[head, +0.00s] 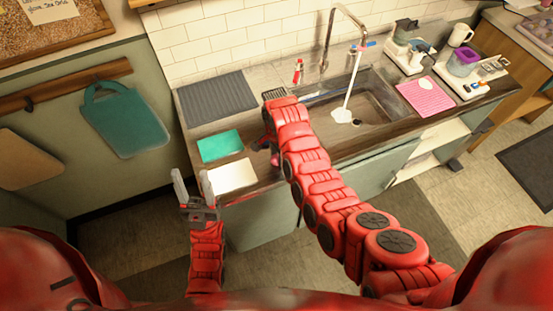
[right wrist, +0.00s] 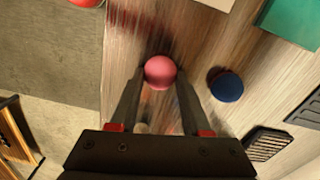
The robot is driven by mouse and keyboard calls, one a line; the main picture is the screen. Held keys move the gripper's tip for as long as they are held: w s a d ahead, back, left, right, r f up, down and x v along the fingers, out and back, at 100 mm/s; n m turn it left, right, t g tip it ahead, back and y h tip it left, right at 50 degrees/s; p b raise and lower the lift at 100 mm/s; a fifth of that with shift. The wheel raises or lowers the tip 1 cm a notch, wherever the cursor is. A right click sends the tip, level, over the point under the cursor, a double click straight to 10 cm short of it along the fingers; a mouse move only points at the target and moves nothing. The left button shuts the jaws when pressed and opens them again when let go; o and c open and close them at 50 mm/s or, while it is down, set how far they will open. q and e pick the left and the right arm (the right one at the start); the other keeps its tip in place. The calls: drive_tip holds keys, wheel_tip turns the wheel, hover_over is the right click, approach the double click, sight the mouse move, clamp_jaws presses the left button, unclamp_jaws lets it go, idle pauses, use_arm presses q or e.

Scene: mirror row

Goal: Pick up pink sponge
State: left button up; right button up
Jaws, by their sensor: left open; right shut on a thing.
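The pink sponge (right wrist: 160,71) looks like a smooth round piece in the right wrist view. It sits between the fingertips of my right gripper (right wrist: 158,84), which is shut on it over the wooden counter. I cannot tell whether it still touches the counter. In the head view only a small pink patch (head: 275,160) shows beside my right arm, which hides the rest. My left gripper (head: 194,187) is open and empty, in front of the counter's near left edge.
A dark blue round thing (right wrist: 227,86) lies right of the sponge. A teal board (head: 220,146) and white board (head: 232,177) lie on the counter to the left. A dark ribbed mat (head: 216,97), the sink (head: 385,108) with running tap, and a pink mat (head: 426,97) are further back.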

sight(277, 157)
clamp_jaws()
drive_tip(key=shift+w+r+b, duration=0.1)
drive_tip(key=shift+r+b, duration=0.45)
drive_tip(key=shift+b, duration=0.1)
wheel_tip(277, 157, up, 2)
drive_tip(key=shift+a+r+b, duration=0.1)
drive_tip(key=shift+b, duration=0.8)
drive_tip(key=s+p, duration=0.2)
drive_tip(key=s+r+p, duration=0.1)
drive_tip(key=s+p, duration=0.1)
drive_tip(key=s, duration=0.1)
drive_tip(key=shift+s+r+p, duration=0.15)
drive_tip(key=shift+s+p, duration=0.2)
drive_tip(key=s+p, duration=0.1)
drive_tip(key=s, duration=0.9)
drive_tip(key=shift+s+r+p, duration=0.2)
drive_tip(key=shift+s+p, duration=0.05)
drive_tip(key=shift+p, duration=0.15)
